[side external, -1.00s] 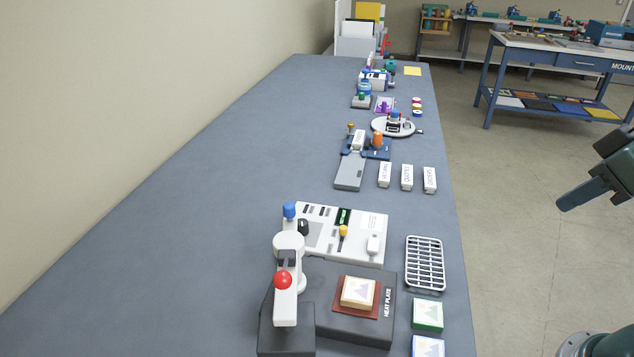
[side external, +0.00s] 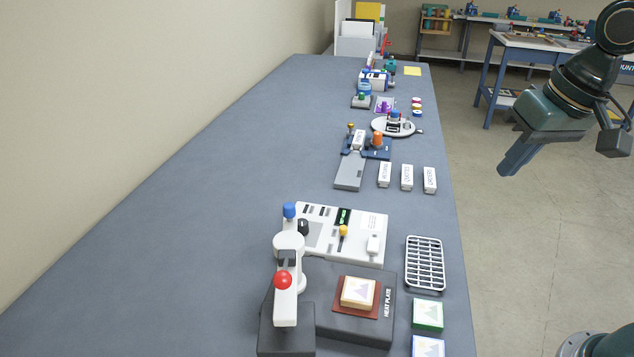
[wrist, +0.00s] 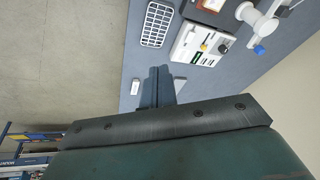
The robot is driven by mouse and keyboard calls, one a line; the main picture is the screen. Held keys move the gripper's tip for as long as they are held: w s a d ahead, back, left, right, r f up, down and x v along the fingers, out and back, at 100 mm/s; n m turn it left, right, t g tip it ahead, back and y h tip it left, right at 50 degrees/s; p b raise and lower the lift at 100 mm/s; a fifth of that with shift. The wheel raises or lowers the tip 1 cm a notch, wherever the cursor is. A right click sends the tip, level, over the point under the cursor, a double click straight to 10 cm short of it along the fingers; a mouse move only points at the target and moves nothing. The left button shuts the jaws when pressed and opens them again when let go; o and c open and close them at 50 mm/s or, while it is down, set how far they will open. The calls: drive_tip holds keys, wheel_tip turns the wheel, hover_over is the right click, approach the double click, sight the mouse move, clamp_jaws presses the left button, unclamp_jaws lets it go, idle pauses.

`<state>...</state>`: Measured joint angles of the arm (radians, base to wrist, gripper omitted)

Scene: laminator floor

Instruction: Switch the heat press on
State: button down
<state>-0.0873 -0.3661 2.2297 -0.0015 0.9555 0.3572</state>
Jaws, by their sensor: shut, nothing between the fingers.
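The heat press stands at the near end of the bench, with a white arm topped by a red ball (side external: 283,281) and a dark heat plate (side external: 350,330). Behind the plate is its white control panel (side external: 320,240), with a black knob (side external: 303,227), a yellow-tipped lever (side external: 343,231), a small green display (side external: 343,216) and a white switch (side external: 373,245). The panel also shows in the wrist view (wrist: 187,48). I cannot tell the switch positions. My gripper (side external: 506,171) is shut and empty, off the bench's right edge, apart from the press; its fingers show in the wrist view (wrist: 158,76).
A white wire rack (side external: 425,263) stands right of the panel. A tile with a picture (side external: 358,292) sits on a red-brown pad on the plate. A green-edged tile (side external: 428,315) lies to the right. Several white labelled blocks (side external: 407,178) lie behind. The bench's left side (side external: 180,220) is clear.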

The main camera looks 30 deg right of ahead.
drive_tip(key=w+a+f+m+g, duration=0.2)
drive_tip(key=w+a+f+m, duration=0.15)
drive_tip(key=w, duration=0.55)
drive_tip(key=m+g, duration=0.2)
drive_tip(key=m, duration=0.1)
hover_over(373, 247)
wheel_tip(373, 247, down, 6)
drive_tip(key=shift+f, duration=0.15)
drive_tip(key=shift+w+n, duration=0.1)
drive_tip(key=shift+n, duration=0.15)
wheel_tip(373, 247, down, 14)
idle(0.4)
drive_tip(key=shift+s+a+f, duration=0.1)
drive_tip(key=shift+s+f, duration=0.1)
drive_tip(key=shift+f, duration=0.25)
idle(0.3)
